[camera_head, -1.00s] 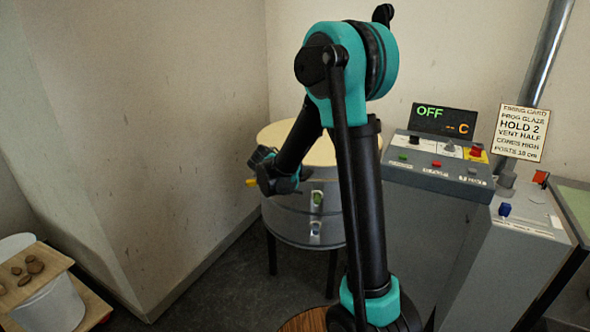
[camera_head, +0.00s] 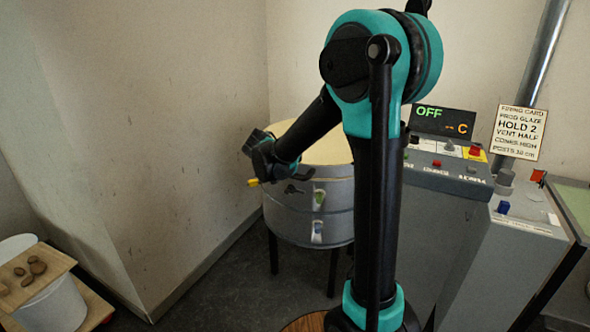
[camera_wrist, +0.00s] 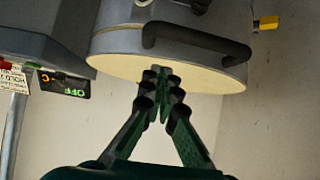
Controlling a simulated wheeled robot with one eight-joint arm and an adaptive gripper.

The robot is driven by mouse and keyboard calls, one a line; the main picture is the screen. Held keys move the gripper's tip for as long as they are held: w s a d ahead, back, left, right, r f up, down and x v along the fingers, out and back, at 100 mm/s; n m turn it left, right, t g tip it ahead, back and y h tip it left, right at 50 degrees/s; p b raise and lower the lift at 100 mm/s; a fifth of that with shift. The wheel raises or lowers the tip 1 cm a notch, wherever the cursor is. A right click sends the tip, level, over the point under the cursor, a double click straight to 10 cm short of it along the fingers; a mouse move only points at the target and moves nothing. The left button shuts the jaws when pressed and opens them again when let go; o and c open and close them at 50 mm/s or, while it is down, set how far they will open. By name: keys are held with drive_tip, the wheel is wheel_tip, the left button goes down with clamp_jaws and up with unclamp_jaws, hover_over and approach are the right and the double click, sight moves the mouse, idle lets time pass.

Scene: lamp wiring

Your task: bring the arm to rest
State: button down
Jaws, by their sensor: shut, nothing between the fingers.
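My arm stands upright in front of a round grey kiln (camera_head: 335,222) with a cream top, its elbow high and its forearm sloping down to the left. My wrist end is above the kiln's left side in the head view. In the wrist view my gripper (camera_wrist: 162,82) is shut and empty, its fingertips meeting in front of the kiln's cream top (camera_wrist: 120,66). I cannot tell whether they touch it. A dark handle (camera_wrist: 197,40) shows on the kiln wall there. My arm hides part of the kiln in the head view.
A grey control console (camera_head: 440,168) with a display reading OFF stands right of my arm. A firing card (camera_head: 519,133) and metal pipe (camera_head: 540,80) are behind it. A white bucket (camera_head: 55,305) and a board (camera_head: 28,280) with brown lumps are at lower left. Walls close off the back.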

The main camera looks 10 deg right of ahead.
drive_tip(key=v, duration=0.6)
drive_tip(key=s+d+f+n+g+y, duration=0.1)
drive_tip(key=s+d+f+n+g, duration=0.1)
drive_tip(key=s+d+f, duration=0.4)
drive_tip(key=s+d+f+n+g+y, duration=0.1)
drive_tip(key=s+d+f+y, duration=0.2)
drive_tip(key=s, duration=0.6)
drive_tip(key=s+f+n+g+y, duration=0.1)
drive_tip(key=s+f+n, duration=0.3)
drive_tip(key=s+f, duration=0.4)
drive_tip(key=s+a+y, duration=0.1)
drive_tip(key=s, duration=0.4)
drive_tip(key=shift+f+g, duration=0.3)
drive_tip(key=shift+f, duration=0.1)
